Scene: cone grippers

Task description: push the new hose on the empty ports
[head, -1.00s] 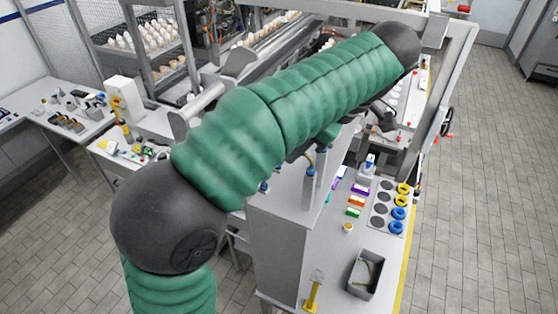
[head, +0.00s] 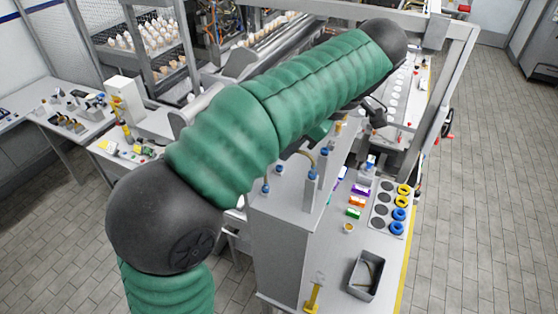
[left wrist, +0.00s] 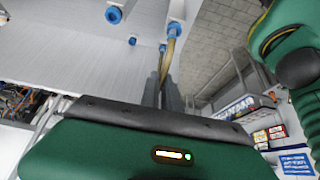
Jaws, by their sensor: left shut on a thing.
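A grey metal block (head: 285,215) carries several upright posts with blue port fittings (head: 266,189). A thin yellowish hose (head: 308,156) curves near the posts, partly behind my left arm. In the left wrist view the tan hose (left wrist: 169,62) runs from my left gripper (left wrist: 167,92) to a blue fitting (left wrist: 172,30); I cannot tell how far it is seated. The gripper is shut on the hose. Other blue fittings (left wrist: 132,41) show beside it. In the head view my left arm hides most of the gripper. My right gripper is not in view.
On the bench right of the block are a grey tray (head: 353,284) with a pale tube inside, a board of blue and yellow rings (head: 403,189), and small coloured parts (head: 356,200). A yellow-based stand (head: 312,297) is at the front. A machine frame stands behind.

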